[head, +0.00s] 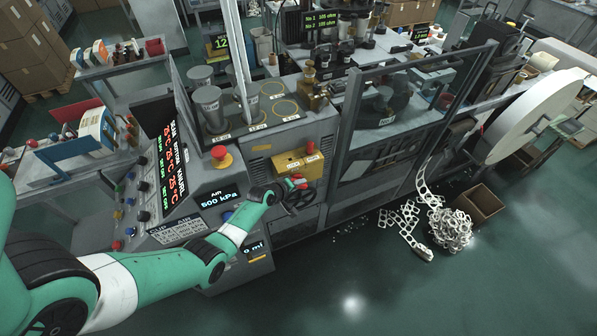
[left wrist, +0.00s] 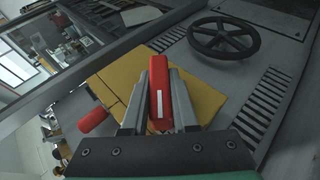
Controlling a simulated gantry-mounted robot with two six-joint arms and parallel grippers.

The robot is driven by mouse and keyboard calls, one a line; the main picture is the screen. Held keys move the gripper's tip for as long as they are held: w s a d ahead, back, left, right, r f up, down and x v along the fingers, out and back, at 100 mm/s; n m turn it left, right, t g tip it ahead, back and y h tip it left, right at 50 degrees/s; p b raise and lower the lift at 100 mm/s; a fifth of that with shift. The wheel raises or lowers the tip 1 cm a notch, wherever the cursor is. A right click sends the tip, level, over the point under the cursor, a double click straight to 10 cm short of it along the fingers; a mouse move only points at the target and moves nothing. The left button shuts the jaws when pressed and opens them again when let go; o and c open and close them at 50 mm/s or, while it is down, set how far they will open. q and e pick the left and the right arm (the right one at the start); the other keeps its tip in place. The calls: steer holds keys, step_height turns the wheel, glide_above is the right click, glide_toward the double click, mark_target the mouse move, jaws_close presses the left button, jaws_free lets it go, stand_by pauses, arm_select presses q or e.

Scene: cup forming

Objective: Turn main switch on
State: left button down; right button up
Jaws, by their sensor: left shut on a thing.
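A yellow switch box (head: 288,163) is mounted on the front of the grey machine. In the left wrist view the yellow box (left wrist: 203,100) lies behind my fingers. My left gripper (head: 296,180) is at the lower part of this box. In the left wrist view my left gripper (left wrist: 160,85) is shut on a red handle (left wrist: 159,72), with one finger on each side. The handle has a white stripe. A second red knob (left wrist: 93,120) sticks out from the box's side, apart from my fingers; it also shows in the head view (head: 310,148). My right gripper is not in view.
A black handwheel (left wrist: 223,38) sits close to the box. A red emergency button (head: 221,156) stands on the console to the left. A display reading 500 kPa (head: 218,197) is below it. A framed glass guard (head: 400,110) rises to the right. Open floor lies in front.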

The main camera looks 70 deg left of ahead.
arm_select(q)
steer(key=shift+w+r+g+p, duration=0.15)
steer(key=shift+r+g+p, duration=0.15)
steer(key=shift+g+p, duration=0.45)
steer(key=shift+f+m+g, duration=0.2)
steer(key=shift+m+g, duration=0.1)
steer(key=shift+g, duration=0.25)
steer(key=shift+f+g+b, duration=0.2)
steer(key=shift+g+b, duration=0.5)
steer(key=shift+g, duration=0.1)
steer(key=m+g+b, duration=0.1)
steer(key=g, duration=0.1)
steer(key=shift+g, duration=0.4)
steer(key=shift+r+g, duration=0.1)
steer(key=shift+g, duration=0.2)
steer(key=c, duration=0.7)
jaws_free()
